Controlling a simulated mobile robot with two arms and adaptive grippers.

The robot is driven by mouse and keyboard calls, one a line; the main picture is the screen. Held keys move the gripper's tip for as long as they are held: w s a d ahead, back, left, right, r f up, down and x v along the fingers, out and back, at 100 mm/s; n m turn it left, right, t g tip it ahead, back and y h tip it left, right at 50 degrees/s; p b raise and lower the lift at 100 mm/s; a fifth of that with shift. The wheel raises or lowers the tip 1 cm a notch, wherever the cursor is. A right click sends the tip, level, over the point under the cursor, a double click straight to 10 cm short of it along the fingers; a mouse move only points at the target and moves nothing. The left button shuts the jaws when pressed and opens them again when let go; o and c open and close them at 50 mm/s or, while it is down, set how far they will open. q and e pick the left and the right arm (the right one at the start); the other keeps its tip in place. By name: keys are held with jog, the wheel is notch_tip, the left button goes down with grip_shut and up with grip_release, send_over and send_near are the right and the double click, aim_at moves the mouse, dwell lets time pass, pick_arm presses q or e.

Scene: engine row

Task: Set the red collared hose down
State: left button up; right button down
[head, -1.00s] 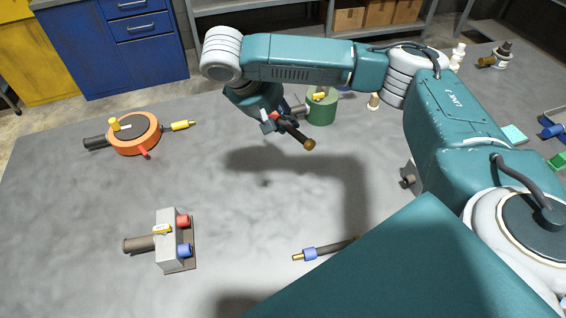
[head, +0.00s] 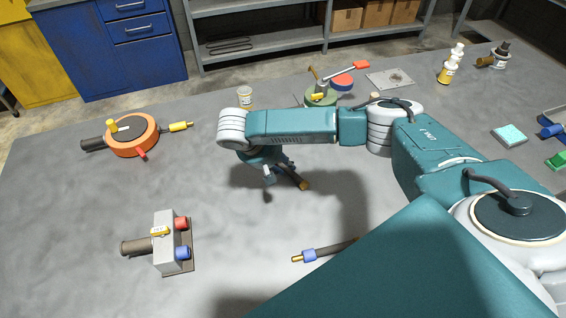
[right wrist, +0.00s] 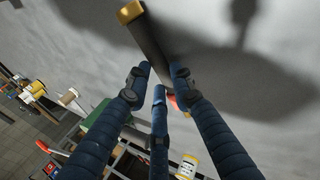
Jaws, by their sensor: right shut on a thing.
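My right gripper (head: 278,170) is shut on the red collared hose (head: 302,183), a dark tube with a brass tip. In the head view the gripper and arm hide most of the hose, including its red collar. In the right wrist view the hose (right wrist: 152,45) runs between the fingers (right wrist: 160,80), brass tip at the top, with a bit of red collar (right wrist: 178,103) behind the fingers. The hose looks a little above the grey table (head: 90,215), its shadow apart from it. My left gripper is out of view.
A blue collared hose (head: 318,252) lies at the front. A grey block with collared ports (head: 165,240) stands front left, an orange round housing (head: 132,137) back left. A green round part (head: 320,97) and a small jar (head: 245,97) stand behind my arm. The left-middle table is clear.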

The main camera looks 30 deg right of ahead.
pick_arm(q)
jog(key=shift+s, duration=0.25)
pick_arm(e)
jog(key=shift+s, duration=0.1)
jog(key=c, duration=1.5)
grip_release()
jog(key=shift+r, duration=0.1)
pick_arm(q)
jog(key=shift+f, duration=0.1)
pick_arm(e)
jog(key=v, duration=1.2)
